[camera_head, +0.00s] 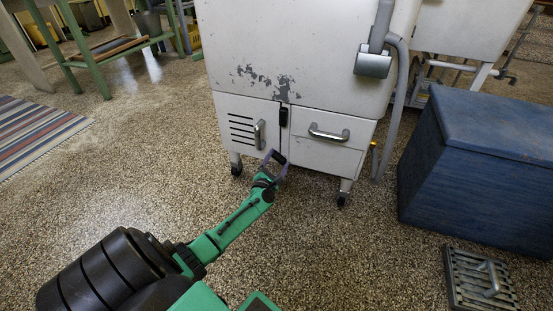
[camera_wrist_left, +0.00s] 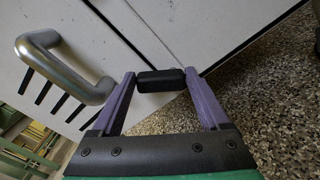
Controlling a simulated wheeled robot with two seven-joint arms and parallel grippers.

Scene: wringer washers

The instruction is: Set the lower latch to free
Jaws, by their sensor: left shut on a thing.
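The lower latch (camera_head: 280,158) is a small black block at the bottom of the seam between the slatted door (camera_head: 250,112) and the drawer front of the white washer. In the left wrist view the black latch (camera_wrist_left: 160,80) lies across the lower end of the seam, between the purple fingertips. My left gripper (camera_head: 275,161) is shut on it, one finger at each end. An upper black latch (camera_head: 284,116) sits higher on the same seam and stands upright. My right gripper is not in view.
The door's metal handle (camera_head: 260,133) is close beside my left gripper; it also shows in the left wrist view (camera_wrist_left: 70,65). A drawer handle (camera_head: 328,133) is to the right. A blue chest (camera_head: 480,170) and a floor grate (camera_head: 480,280) stand at right.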

